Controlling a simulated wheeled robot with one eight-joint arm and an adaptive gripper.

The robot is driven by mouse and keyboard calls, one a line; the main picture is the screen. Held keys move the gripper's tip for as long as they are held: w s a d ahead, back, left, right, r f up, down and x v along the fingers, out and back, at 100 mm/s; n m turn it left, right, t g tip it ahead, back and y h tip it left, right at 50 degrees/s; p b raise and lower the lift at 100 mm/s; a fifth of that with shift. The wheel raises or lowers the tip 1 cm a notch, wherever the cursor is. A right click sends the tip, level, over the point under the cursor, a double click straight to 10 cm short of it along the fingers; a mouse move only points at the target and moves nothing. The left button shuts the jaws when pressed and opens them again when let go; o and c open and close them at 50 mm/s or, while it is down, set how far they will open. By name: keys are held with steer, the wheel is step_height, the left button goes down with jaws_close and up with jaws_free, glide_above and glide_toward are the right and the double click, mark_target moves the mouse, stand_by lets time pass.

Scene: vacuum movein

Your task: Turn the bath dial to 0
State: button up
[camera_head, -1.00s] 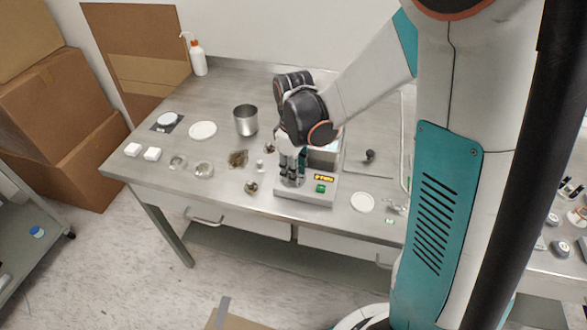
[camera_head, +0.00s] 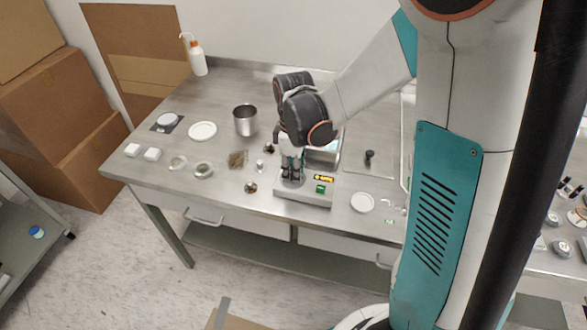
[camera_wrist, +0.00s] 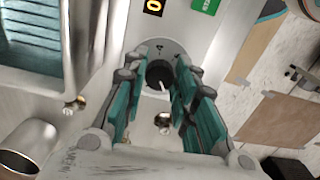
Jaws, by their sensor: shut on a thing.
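The water bath (camera_head: 303,193) stands at the table's front edge, with its open basin (camera_head: 325,152) behind the front panel. The basin also shows at top left in the wrist view (camera_wrist: 30,40). In the wrist view the dark round dial (camera_wrist: 157,86) with a white pointer line sits on the panel. An orange display (camera_wrist: 153,6) lies beyond it, cut off by the frame edge, with a 0 visible. My gripper (camera_wrist: 160,82) points down at the panel and is shut on the dial, one teal-padded finger on each side. The fingers (camera_head: 291,170) partly hide the dial area in the head view.
A metal beaker (camera_head: 245,121), white dish (camera_head: 203,131) and small glass dishes stand left of the bath. A small metal ball-like item (camera_head: 251,187) is close to its left side. A white disc (camera_head: 362,203) lies to its right.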

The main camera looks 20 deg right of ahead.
steer(key=o, duration=1.1)
steer(key=shift+c, duration=0.2)
steer(key=shift+r, duration=0.1)
step_height(320, 180, up, 12)
